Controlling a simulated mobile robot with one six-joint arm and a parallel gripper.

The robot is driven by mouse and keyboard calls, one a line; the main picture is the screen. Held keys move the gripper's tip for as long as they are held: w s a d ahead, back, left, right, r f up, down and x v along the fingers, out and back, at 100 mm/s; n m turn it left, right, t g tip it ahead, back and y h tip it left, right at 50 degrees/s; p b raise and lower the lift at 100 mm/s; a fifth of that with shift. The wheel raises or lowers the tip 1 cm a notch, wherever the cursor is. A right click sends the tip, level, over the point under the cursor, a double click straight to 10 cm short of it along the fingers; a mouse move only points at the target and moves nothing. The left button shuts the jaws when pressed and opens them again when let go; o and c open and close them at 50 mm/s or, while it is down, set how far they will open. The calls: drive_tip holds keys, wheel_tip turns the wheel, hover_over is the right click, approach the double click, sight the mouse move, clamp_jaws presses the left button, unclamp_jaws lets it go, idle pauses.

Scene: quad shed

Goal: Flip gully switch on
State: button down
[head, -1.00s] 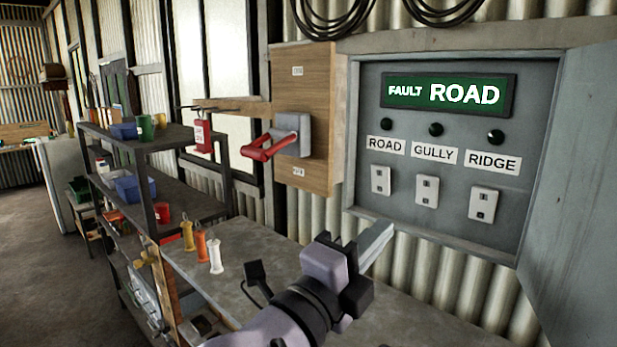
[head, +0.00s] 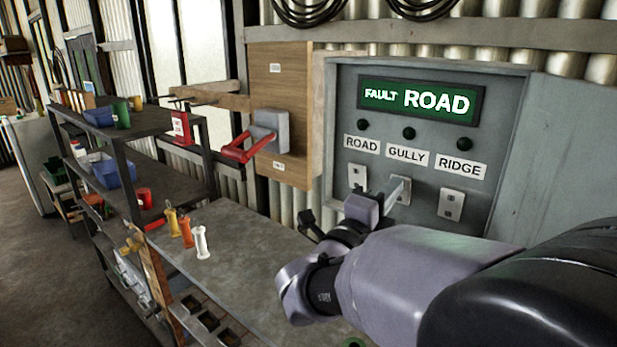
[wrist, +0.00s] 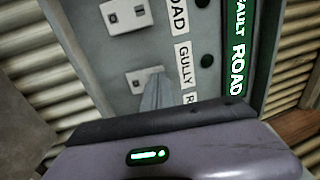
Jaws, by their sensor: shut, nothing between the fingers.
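The open grey panel box (head: 350,100) on the wall holds three white switches under ROAD, GULLY and RIDGE labels. The gully switch (wrist: 134,82) is the middle one; in the head view my fingers cover most of it. My gripper (head: 400,188) is shut and empty, its fingertips in front of or against the gully switch; I cannot tell if they touch. The GULLY label (head: 408,154) and the dark round lamp (head: 408,133) above it are clear to see. The rocker's position is hidden.
The road switch (head: 357,176) sits left and the ridge switch (head: 451,203) right, both close by. A green sign (head: 421,101) reads FAULT ROAD. The panel door (head: 560,150) stands open at right. A red lever (head: 248,147) and a workbench (head: 225,240) are at left.

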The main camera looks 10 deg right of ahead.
drive_tip(key=r+b+v, duration=0.1)
drive_tip(key=b+v, duration=0.6)
drive_tip(key=v, duration=1)
drive_tip(key=shift+r+g+y, duration=0.2)
drive_tip(key=shift+g+y, duration=0.1)
